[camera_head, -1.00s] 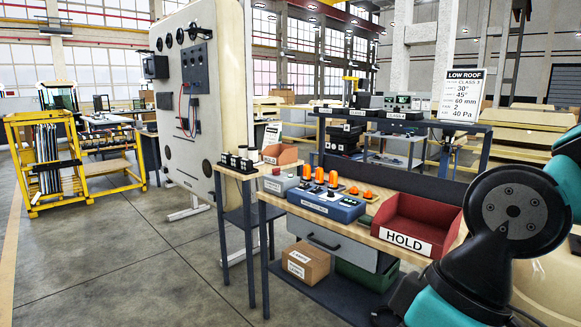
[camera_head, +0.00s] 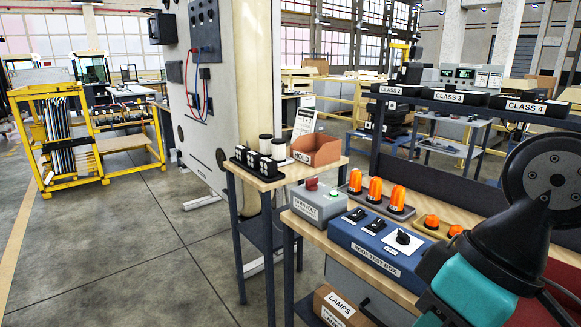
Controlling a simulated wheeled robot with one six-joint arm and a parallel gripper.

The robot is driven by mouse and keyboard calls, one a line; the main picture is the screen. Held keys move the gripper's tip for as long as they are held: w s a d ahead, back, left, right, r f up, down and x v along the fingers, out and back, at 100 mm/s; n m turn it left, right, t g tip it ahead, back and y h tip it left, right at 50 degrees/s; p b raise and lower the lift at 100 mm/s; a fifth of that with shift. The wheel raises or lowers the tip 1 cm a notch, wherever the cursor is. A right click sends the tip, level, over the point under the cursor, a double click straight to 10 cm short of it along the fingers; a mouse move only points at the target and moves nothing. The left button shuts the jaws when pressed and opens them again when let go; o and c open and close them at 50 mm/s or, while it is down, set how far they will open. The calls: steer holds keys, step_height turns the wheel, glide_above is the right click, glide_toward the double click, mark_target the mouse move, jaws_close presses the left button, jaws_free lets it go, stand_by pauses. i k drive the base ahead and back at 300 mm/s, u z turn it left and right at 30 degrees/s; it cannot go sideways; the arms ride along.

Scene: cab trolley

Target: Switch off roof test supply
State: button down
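A blue box labelled ROOF TEST BOX (camera_head: 375,245) sits on the wooden bench top, with two black switches (camera_head: 365,220) and a black rotary knob on a white plate (camera_head: 403,238). The switch positions are too small to tell. Left of it stands a grey box (camera_head: 316,203) with a red button (camera_head: 311,184) and a smaller green one; its label is hard to read. My arm's dark and teal links fill the right side and cover part of the bench. My gripper is outside the view.
Orange beacons (camera_head: 375,189) stand behind the blue box. A shelf with CLASS boxes (camera_head: 460,97) runs behind. A large pale panel (camera_head: 215,90) stands left. Floor at left is clear.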

mark_target(311, 184)
steer(key=u, duration=0.25)
steer(key=i, duration=0.85)
steer(key=u, duration=0.2)
